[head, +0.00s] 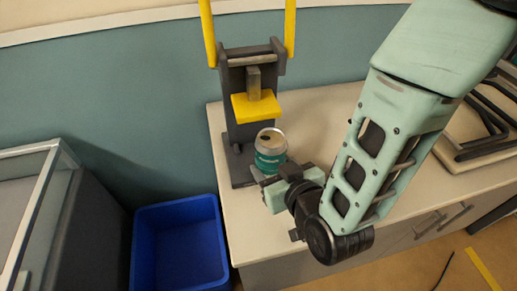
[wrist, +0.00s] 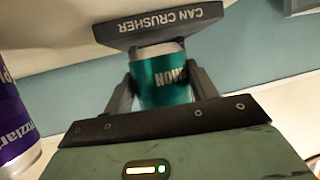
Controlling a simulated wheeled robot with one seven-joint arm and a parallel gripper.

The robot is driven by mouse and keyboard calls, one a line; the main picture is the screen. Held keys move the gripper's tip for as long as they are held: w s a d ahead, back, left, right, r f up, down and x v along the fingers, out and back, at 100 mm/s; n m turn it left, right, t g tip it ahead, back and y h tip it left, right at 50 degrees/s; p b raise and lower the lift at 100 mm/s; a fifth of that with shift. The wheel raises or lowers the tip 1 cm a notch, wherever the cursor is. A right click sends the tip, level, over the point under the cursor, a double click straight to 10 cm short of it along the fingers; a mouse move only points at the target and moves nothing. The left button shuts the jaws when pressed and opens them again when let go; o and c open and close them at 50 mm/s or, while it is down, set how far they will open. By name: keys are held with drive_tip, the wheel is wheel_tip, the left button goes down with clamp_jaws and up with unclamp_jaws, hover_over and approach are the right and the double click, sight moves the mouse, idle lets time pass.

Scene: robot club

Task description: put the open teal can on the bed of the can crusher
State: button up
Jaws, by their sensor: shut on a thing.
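The teal can (head: 270,158) is upright, with a dark opening in its silver top. My gripper (head: 277,178) is shut on it from the front right. In the wrist view the can (wrist: 165,80) sits between the two fingers (wrist: 163,92). The can crusher (head: 234,125) stands at the table's back left, its yellow press plate (head: 256,107) raised. The can is at the right of the crusher's bed (head: 241,172), below and right of the plate. The bed's lettered edge (wrist: 165,24) is close to the can's base; I cannot tell whether they touch.
A purple can (wrist: 14,125) stands at the left of the wrist view. The crusher's yellow handles (head: 290,25) rise above it. A blue bin (head: 180,205) is on the floor left of the table (head: 232,220). Dark bars (head: 490,110) lie at the right.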

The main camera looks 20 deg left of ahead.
drive_tip(key=w+a, duration=0.2)
drive_tip(key=w, duration=0.1)
drive_tip(key=shift+a, duration=0.35)
drive_tip(key=shift+w+a+r+p, duration=0.1)
drive_tip(key=shift+w+a+p, duration=0.35)
drive_tip(key=shift+w+a, duration=0.6)
drive_tip(key=shift+w+a+f, duration=0.15)
drive_tip(key=shift+w+f, duration=0.1)
drive_tip(key=shift+f, duration=0.6)
drive_tip(key=shift+f, duration=0.2)
drive_tip(key=o, duration=0.9)
drive_tip(key=shift+r, duration=0.1)
drive_tip(key=shift+o, duration=0.2)
drive_tip(key=shift+r, duration=0.1)
